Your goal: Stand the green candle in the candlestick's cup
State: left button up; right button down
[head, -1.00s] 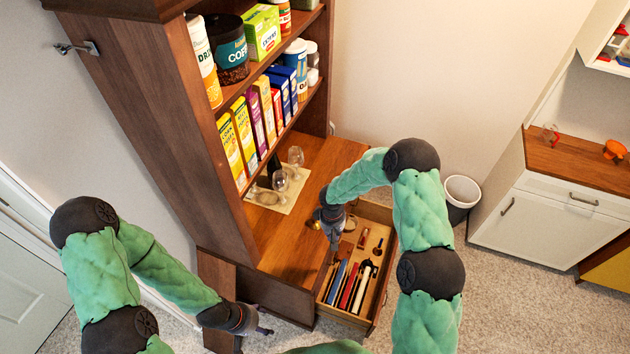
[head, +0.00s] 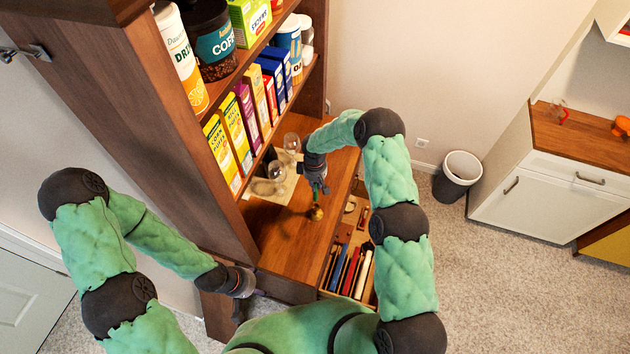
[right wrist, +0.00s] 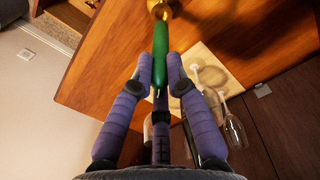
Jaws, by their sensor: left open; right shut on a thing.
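The green candle (right wrist: 160,58) is between the fingers of my right gripper (right wrist: 160,88), which is shut on it. In the head view this gripper (head: 318,190) is above the hutch counter. The candle's far end meets the brass candlestick (right wrist: 161,7) in the right wrist view; I cannot tell whether it is inside the cup or just in front of it. The candlestick (head: 316,213) stands on the counter below the gripper in the head view. My left gripper (head: 243,288) is open and low by the hutch's near side.
An open drawer (head: 322,284) holds several candle-like sticks below the counter. Glasses (head: 277,170) stand on a pale mat (head: 270,194) at the back of the counter. Shelves of cereal boxes (head: 236,131) rise at the left. A bin (head: 458,177) is on the floor.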

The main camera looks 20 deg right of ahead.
notch_tip(320, 180, down, 4)
jog(key=shift+f+b, duration=0.25)
jog(key=shift+b, duration=0.85)
jog(key=shift+w+f+b, duration=0.2)
jog(key=shift+f+b, duration=0.25)
jog(key=shift+s+r, duration=0.1)
jog(key=shift+b, duration=0.4)
jog(key=shift+b, duration=0.9)
